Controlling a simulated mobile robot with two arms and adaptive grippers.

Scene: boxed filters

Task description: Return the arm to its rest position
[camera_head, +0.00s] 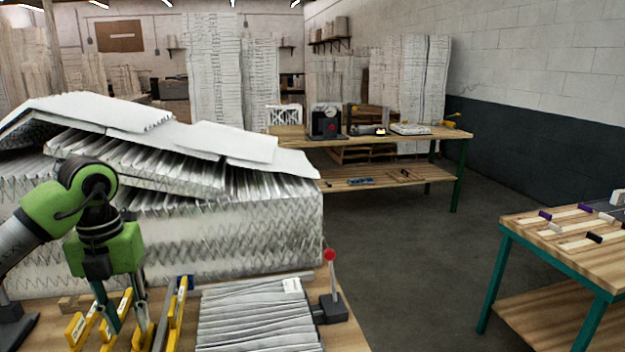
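My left arm comes in from the left in the head view, grey with green joints. Its gripper (128,328) points down over the left part of the near wooden bench (345,335). The two fingers are apart, with yellow tools (172,318) around and behind them. I see nothing clearly held between the fingers, though the tips overlap the tools in the picture. My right arm and gripper are not in view.
A pleated filter (257,318) lies right of the tools, beside a red-knobbed lever (330,270). A large filter stack (250,235) stands behind. Another workbench (395,143) is farther back; a table (540,235) stands right. Open floor (425,260) lies between.

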